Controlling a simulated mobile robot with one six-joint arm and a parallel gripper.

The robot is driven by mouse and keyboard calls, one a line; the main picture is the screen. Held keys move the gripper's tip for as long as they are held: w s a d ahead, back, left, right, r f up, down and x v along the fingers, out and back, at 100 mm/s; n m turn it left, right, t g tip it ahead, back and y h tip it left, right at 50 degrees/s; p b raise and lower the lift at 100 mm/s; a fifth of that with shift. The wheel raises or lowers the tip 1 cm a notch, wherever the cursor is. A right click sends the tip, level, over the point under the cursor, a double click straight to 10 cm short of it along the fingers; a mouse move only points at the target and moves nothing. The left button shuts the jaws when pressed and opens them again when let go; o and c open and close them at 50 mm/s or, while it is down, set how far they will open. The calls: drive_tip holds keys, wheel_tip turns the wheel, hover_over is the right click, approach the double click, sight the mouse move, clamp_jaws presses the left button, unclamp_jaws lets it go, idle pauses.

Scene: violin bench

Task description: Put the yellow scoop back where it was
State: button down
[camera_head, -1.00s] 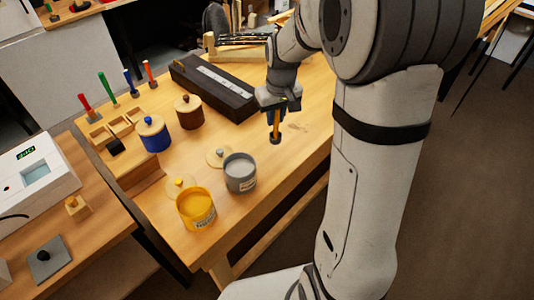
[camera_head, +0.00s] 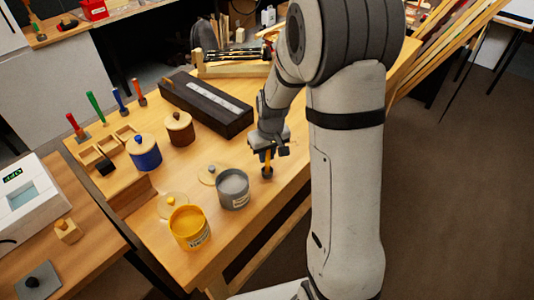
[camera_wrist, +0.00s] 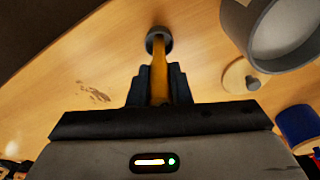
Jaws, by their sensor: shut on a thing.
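My gripper (camera_head: 268,149) is shut on the yellow scoop (camera_head: 268,162), whose yellow handle hangs down between the fingers. In the wrist view the scoop's yellow handle (camera_wrist: 159,80) runs from the jaws to a dark round cup. The scoop is over the bench, right of the open grey jar (camera_head: 233,189); I cannot tell whether its cup touches the wood. The open yellow jar (camera_head: 189,229) stands front left of the grey one. Red, green, blue and orange-red handled scoops stand in a row at the back left.
The wooden bench (camera_head: 235,247) also carries a lidded blue jar (camera_head: 143,152), a lidded brown jar (camera_head: 179,128) and a long black case (camera_head: 205,104). Loose lids lie beside the open jars. A sectioned wooden tray is at the left. Bench wood around the scoop is clear.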

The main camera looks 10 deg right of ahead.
drive_tip(key=c, duration=1.3)
unclamp_jaws()
drive_tip(key=shift+f, duration=0.1)
wheel_tip(320, 180, up, 11)
drive_tip(key=s, duration=0.2)
drive_tip(key=s+r+m, duration=0.1)
drive_tip(key=s, duration=0.5)
drive_tip(key=s+r, duration=0.2)
drive_tip(key=s, duration=0.5)
drive_tip(key=s+r+m+t, duration=0.1)
drive_tip(key=s+r, duration=0.1)
drive_tip(key=s, duration=0.4)
drive_tip(key=shift+s+d+m, duration=0.15)
drive_tip(key=shift+s+m, duration=0.15)
